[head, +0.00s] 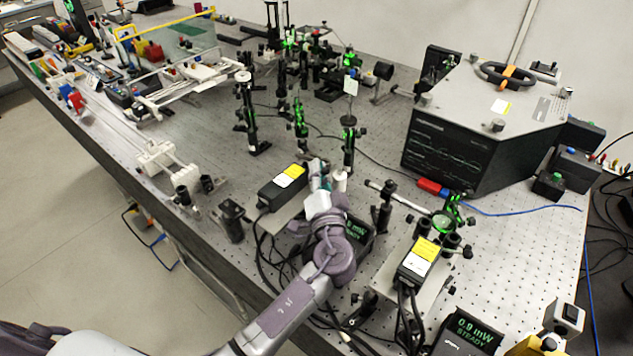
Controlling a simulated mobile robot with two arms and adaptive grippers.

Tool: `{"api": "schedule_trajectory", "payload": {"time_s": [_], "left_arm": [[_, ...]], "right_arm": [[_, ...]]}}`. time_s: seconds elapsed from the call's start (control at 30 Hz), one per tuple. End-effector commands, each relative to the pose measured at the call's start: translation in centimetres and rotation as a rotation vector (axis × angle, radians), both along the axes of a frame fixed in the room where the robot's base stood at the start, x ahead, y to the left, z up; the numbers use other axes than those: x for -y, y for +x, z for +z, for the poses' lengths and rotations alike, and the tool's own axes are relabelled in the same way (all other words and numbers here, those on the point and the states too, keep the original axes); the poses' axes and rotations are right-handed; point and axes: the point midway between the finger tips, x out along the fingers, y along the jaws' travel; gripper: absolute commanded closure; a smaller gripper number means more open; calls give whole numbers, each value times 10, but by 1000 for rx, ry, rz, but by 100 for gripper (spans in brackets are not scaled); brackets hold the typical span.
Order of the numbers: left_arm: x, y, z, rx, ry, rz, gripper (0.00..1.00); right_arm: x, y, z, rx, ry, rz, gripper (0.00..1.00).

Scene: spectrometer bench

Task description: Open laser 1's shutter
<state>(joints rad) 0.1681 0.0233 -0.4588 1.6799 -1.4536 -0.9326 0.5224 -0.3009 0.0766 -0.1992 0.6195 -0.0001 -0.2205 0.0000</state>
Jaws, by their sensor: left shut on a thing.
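Two black laser boxes with yellow-and-white labels stand on the bench. One laser (269,195) is left of centre, and the other laser (408,272) is nearer the front right. I cannot read which is laser 1. My left gripper (318,172) reaches in from the bottom and is at the front end of the left laser. It is shut on a small part there, apparently the shutter, which the fingers mostly hide; its position cannot be told. My right gripper is not in view.
Green-lit optics on posts (299,118) stand beyond the gripper. A meter (470,333) reads 0.9 mW STEADY; a second display (357,230) is partly behind my wrist. A large black instrument (455,150) stands at right. Cables run around both lasers.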

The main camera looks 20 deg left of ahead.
Motion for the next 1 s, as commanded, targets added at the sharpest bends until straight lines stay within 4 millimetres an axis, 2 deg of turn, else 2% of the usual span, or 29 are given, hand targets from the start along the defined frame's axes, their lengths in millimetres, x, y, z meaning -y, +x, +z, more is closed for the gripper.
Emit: {"api": "schedule_trajectory", "payload": {"time_s": [0.03,0.37,0.4,0.53,0.57,0.87,1.0], "left_arm": [[3,1,0,8,6,-7,100],[3,0,3,8,12,-8,100],[3,0,3,8,12,-8,88],[3,0,3,8,12,-7,67],[3,0,3,7,11,-6,65],[2,-1,1,5,11,-3,65],[8,-13,-3,2,10,-3,65]], "right_arm": [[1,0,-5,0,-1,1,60],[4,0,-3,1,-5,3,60],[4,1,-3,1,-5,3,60],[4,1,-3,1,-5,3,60],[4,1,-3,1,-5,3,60],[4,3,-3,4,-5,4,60],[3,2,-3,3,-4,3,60]]}}
